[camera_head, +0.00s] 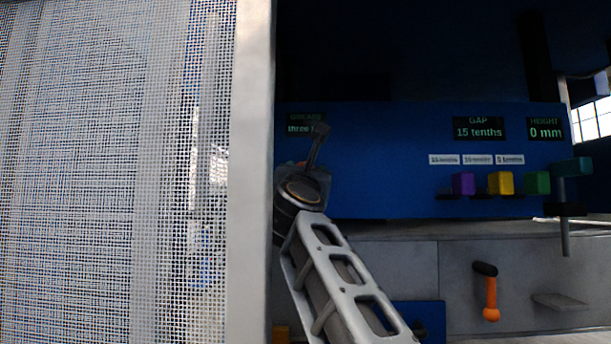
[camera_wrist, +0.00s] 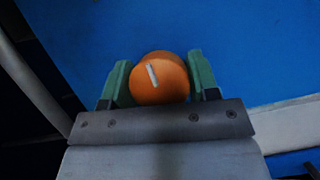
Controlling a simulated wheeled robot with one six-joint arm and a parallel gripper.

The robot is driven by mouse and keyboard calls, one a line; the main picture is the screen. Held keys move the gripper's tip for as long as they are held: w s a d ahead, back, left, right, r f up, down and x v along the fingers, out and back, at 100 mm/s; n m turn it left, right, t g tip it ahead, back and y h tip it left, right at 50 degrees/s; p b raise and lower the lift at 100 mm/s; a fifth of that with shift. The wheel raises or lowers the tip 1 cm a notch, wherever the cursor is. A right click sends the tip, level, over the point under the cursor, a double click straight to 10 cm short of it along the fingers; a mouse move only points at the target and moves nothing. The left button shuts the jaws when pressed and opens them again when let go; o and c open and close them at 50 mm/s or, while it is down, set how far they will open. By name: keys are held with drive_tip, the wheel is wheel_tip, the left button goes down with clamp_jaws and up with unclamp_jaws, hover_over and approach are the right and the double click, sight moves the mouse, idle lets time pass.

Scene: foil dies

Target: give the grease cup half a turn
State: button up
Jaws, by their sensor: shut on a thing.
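The grease cup is an orange round knob (camera_wrist: 160,80) with a short white mark on its face, on the blue panel. In the wrist view it sits between the two green fingers of my gripper (camera_wrist: 161,82), which is shut on it. The white mark stands nearly upright, its top leaning a little left. In the head view my arm covers most of the cup, and the gripper is hidden there.
A white mesh guard (camera_head: 120,170) with a pale post fills the left. To the right on the panel are purple (camera_head: 463,183), yellow (camera_head: 501,183) and green (camera_head: 537,183) blocks under labels. The gap display (camera_head: 479,128) reads 15 tenths. An orange-handled lever (camera_head: 490,297) is lower right.

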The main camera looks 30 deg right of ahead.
sight(308, 143)
drive_tip(key=shift+s+r, duration=0.1)
drive_tip(key=shift+r, duration=0.05)
drive_tip(key=o, duration=0.9)
drive_tip(key=shift+r, duration=0.2)
drive_tip(key=r+p, duration=0.3)
drive_tip(key=r, duration=0.1)
drive_tip(key=shift+s+a+r, duration=0.1)
drive_tip(key=shift+s+a, duration=0.1)
drive_tip(key=shift+s, duration=0.15)
drive_tip(key=s+a+r+p, duration=0.2)
drive_tip(key=s+r+p, duration=0.2)
drive_tip(key=s+r, duration=0.4)
drive_tip(key=s, duration=0.5)
drive_tip(key=shift+a, duration=0.3)
drive_tip(key=shift+r, duration=0.1)
